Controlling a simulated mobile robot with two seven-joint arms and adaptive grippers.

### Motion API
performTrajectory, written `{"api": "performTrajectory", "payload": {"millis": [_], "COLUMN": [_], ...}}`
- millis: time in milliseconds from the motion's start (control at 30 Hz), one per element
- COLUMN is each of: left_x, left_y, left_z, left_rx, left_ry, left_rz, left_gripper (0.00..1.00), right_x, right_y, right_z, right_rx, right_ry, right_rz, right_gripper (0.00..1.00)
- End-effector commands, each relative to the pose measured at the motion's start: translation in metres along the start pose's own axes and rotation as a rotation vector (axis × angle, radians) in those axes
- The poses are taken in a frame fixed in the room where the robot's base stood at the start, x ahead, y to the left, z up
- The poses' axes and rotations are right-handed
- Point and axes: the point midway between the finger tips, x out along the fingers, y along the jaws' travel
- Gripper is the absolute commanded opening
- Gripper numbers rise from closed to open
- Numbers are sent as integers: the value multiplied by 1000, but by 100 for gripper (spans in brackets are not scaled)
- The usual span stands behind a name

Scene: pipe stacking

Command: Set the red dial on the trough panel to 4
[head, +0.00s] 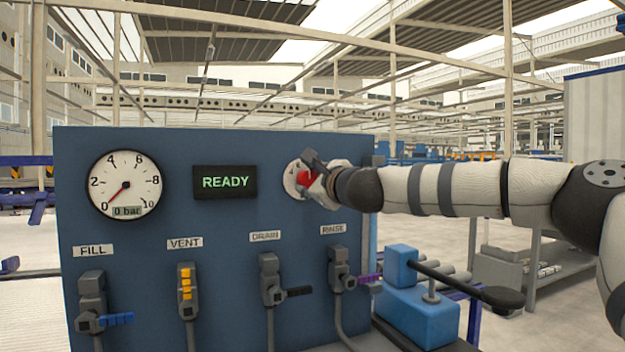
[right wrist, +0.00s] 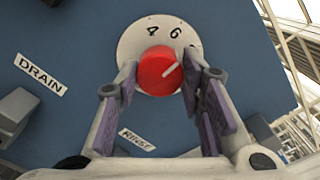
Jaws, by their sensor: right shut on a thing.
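The red dial (head: 303,180) sits on a round white plate (head: 290,179) at the upper right of the blue trough panel (head: 220,142). In the right wrist view the red dial (right wrist: 157,72) fills the gap between the fingers. Its white pointer line slants up and right, to the right of the printed 6. The 4 shows left of the 6; other numbers are partly hidden. My right gripper (head: 312,174) comes in from the right and is shut on the dial, one finger on each side. My left gripper is not in view.
The panel carries a gauge (head: 124,184) near 0 bar and a READY display (head: 225,182). Below are the FILL (head: 92,300), VENT (head: 187,290), DRAIN (head: 271,280) and RINSE (head: 341,270) valves. A blue block with a black handle (head: 420,310) stands under my right arm.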

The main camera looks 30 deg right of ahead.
Motion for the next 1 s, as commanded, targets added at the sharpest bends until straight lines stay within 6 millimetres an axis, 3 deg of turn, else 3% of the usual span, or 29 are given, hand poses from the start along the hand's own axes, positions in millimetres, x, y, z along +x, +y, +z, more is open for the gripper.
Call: {"api": "performTrajectory", "payload": {"millis": [1000], "left_x": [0], "left_y": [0], "left_z": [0], "left_rx": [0], "left_ry": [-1], "left_rz": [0], "left_gripper": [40], "right_x": [0], "right_y": [0], "right_z": [-1], "right_rx": [-885], "right_ry": [2], "right_rz": [0], "right_gripper": [7]}}
